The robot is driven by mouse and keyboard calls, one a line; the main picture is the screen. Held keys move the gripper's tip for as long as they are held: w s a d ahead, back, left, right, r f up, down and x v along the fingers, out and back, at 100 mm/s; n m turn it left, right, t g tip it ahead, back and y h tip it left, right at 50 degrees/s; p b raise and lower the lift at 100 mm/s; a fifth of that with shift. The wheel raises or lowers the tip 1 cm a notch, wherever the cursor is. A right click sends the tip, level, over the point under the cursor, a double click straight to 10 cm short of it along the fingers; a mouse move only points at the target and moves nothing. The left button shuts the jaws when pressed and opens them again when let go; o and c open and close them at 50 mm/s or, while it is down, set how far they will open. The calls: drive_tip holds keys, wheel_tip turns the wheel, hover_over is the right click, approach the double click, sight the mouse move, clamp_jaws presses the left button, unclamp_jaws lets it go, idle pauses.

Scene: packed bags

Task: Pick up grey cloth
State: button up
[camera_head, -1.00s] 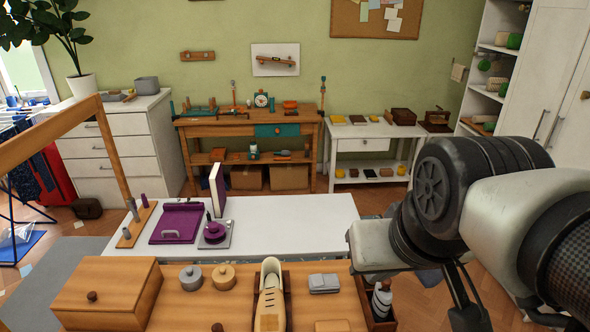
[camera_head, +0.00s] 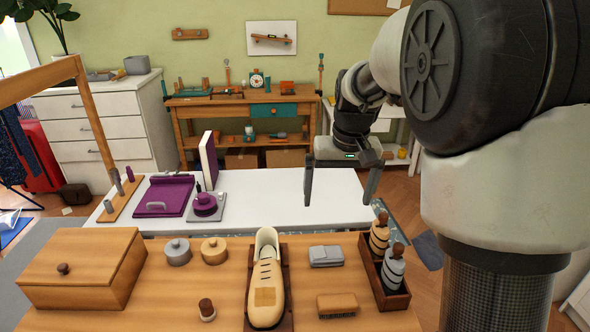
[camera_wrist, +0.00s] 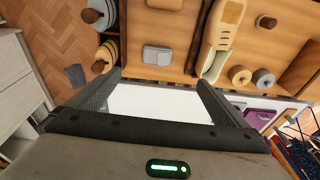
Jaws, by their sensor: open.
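A folded light-grey cloth (camera_head: 326,256) lies on the wooden table, right of the cream shoe. In the wrist view the cloth (camera_wrist: 157,55) lies beyond the fingertips, roughly between them. My gripper (camera_head: 340,200) is open and empty, fingers down, above the right end of the white table. It also shows in the wrist view (camera_wrist: 158,80) with its fingers wide apart. A darker blue-grey flat piece (camera_head: 428,250), perhaps also cloth, lies on the floor to the right.
The shoe (camera_head: 267,270) stands in the middle of the wooden table (camera_head: 150,318). A brush (camera_head: 337,303) is in front of the cloth, and a dark wooden tray (camera_head: 370,275) with striped pegs stands on its right. Tins (camera_head: 214,250) and a wooden box (camera_head: 85,262) are to the left.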

drive_tip(key=w+f+b, duration=0.2)
drive_tip(key=w+f, duration=0.3)
drive_tip(key=f, duration=0.3)
drive_tip(key=b, duration=0.2)
hover_over(326, 253)
drive_tip(key=shift+g, duration=0.4)
wheel_tip(326, 253, down, 12)
drive_tip(key=shift+s+r, duration=0.1)
drive_tip(key=shift+r, duration=0.1)
drive_tip(key=shift+d+f+b, duration=0.15)
drive_tip(key=shift+f+b, duration=0.3)
drive_tip(key=shift+f, duration=2.3)
drive_tip(key=c, duration=1.1)
